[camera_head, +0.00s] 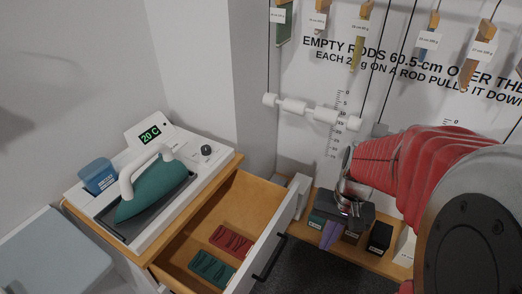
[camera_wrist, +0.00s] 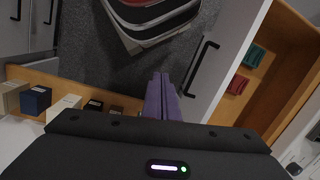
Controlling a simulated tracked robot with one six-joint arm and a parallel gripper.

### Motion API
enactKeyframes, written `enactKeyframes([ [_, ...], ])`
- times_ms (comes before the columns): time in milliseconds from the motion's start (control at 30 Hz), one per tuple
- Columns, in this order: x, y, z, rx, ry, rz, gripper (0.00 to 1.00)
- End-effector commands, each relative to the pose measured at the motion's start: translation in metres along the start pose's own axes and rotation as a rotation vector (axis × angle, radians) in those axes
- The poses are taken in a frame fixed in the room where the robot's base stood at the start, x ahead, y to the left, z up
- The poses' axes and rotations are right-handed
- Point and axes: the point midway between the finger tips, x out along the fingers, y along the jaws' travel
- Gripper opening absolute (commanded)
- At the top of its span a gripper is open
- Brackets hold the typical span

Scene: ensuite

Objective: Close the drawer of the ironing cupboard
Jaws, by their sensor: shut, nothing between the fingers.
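The ironing cupboard (camera_head: 153,257) has its drawer pulled open, showing a wooden inside (camera_head: 240,203). The drawer's pale front panel (camera_head: 284,233) carries a black bar handle (camera_head: 270,259). In the wrist view the front panel (camera_wrist: 228,48) and handle (camera_wrist: 201,66) are right of my fingers. Red and green folded pieces (camera_head: 230,242) lie in the drawer. My gripper (camera_head: 329,236) has purple fingers, shut and empty, to the right of the drawer front in the head view. The fingers (camera_wrist: 161,97) are close to the panel in the wrist view; I cannot tell whether they touch it.
A teal iron (camera_head: 153,188) stands on the cupboard top beside a blue container (camera_head: 98,176). Behind my gripper, a low wooden shelf (camera_head: 297,229) holds several small blocks. Hanging rods and a white bar (camera_head: 310,111) are at the back wall. Dark floor (camera_head: 312,268) lies before the drawer.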

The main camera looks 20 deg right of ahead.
Motion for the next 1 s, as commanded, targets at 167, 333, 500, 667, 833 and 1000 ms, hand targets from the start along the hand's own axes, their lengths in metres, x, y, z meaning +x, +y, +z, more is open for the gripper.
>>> enactKeyframes([
  [167, 0.025, 0.014, -0.003, 0.122, -0.109, -0.048, 0.00],
  [333, 0.047, 0.024, -0.005, 0.236, -0.208, -0.104, 0.00],
  [500, 0.068, 0.032, -0.005, 0.353, -0.304, -0.169, 0.00],
  [667, 0.087, 0.038, -0.006, 0.464, -0.394, -0.239, 0.00],
  [833, 0.106, 0.043, -0.008, 0.584, -0.486, -0.323, 0.00],
  [1000, 0.125, 0.046, -0.011, 0.704, -0.576, -0.416, 0.00],
])
